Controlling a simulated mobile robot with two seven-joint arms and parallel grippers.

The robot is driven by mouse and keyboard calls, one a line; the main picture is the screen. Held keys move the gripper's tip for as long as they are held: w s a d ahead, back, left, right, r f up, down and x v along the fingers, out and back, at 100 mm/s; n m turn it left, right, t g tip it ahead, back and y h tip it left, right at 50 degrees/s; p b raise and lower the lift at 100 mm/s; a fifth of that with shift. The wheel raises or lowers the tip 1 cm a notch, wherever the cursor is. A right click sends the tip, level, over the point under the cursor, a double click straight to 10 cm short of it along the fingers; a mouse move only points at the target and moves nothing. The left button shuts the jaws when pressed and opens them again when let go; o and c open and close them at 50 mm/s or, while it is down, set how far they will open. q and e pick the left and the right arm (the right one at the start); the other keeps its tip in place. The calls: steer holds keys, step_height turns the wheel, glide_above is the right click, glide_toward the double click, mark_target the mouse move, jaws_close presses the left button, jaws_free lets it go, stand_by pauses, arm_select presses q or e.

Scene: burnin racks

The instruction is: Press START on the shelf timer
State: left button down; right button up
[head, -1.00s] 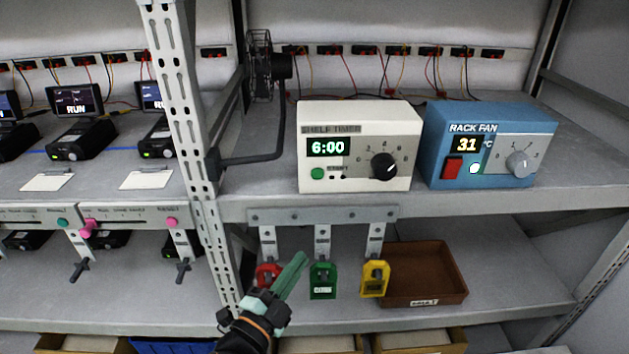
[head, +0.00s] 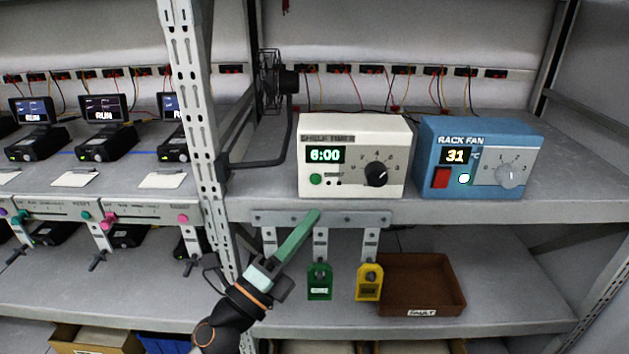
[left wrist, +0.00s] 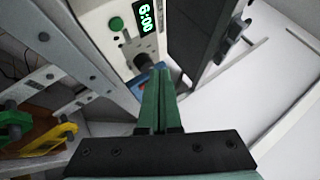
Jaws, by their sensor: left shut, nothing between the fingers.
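The shelf timer (head: 352,157) is a cream box on the upper shelf with a 6:00 display, a black dial and a green round button (head: 315,180) at its lower left. In the left wrist view the timer (left wrist: 98,12) and its green button (left wrist: 116,24) show beyond the fingers. My left gripper (head: 314,214) is shut and empty, its green fingers pointing up in front of the shelf edge, just below the button and apart from it. It also shows in the left wrist view (left wrist: 158,75). My right gripper is in neither current view.
A blue rack fan box (head: 478,160) stands right of the timer. A perforated post (head: 190,110) and a small fan (head: 270,80) stand to the left.

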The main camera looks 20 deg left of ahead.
mark_target(316, 179)
arm_select(q)
steer(key=shift+w+a+b, duration=0.3)
steer(key=shift+w+a, duration=0.1)
steer(key=shift+w, duration=1)
steer(key=shift+w+a+b, duration=0.25)
steer(key=shift+w+a, duration=0.15)
steer(key=shift+w, duration=1.05)
steer(key=shift+w+a+b, duration=0.3)
steer(key=shift+w+a, duration=0.1)
steer(key=shift+w, duration=1)
steer(key=shift+w+a, duration=0.15)
steer(key=shift+w, duration=0.25)
steer(key=shift+w+a, duration=0.1)
steer(key=shift+w, duration=0.25)
steer(key=shift+s, duration=0.1)
steer(key=shift+s+d, duration=0.2)
steer(key=shift+s, duration=0.5)
steer(key=shift+s, duration=0.1)
